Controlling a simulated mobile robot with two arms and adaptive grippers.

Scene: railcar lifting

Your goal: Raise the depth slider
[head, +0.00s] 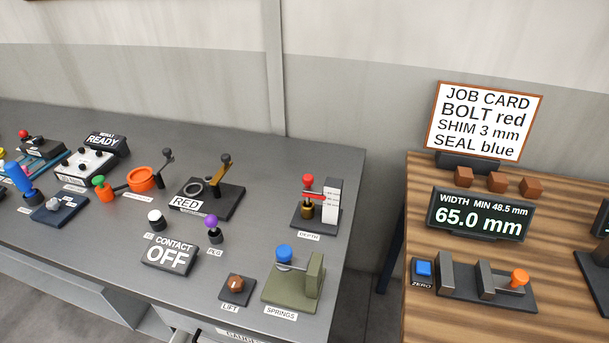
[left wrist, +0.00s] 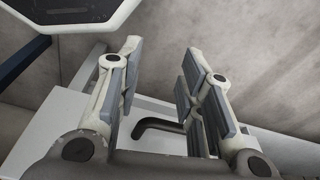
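The depth slider is a small stand (head: 332,206) at the right part of the grey bench, behind a label reading DEPTH (head: 309,236). It has a red knob (head: 308,180) on top, a red crosspiece, a brass-coloured part (head: 307,211) below and a white scale plate (head: 333,194) beside it. Neither gripper shows in the head view. In the left wrist view my left gripper (left wrist: 157,75) is open, its two fingers apart with nothing between the tips. The slider does not show in that view. My right gripper is in neither view.
A SPRINGS fixture (head: 313,275) with a blue knob stands in front of the depth stand. A purple knob (head: 212,222) and a RED-labelled lever stand (head: 229,203) are to its left. The grey bench (head: 270,185) ends just right of it; a gap separates the wooden table (head: 421,175).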

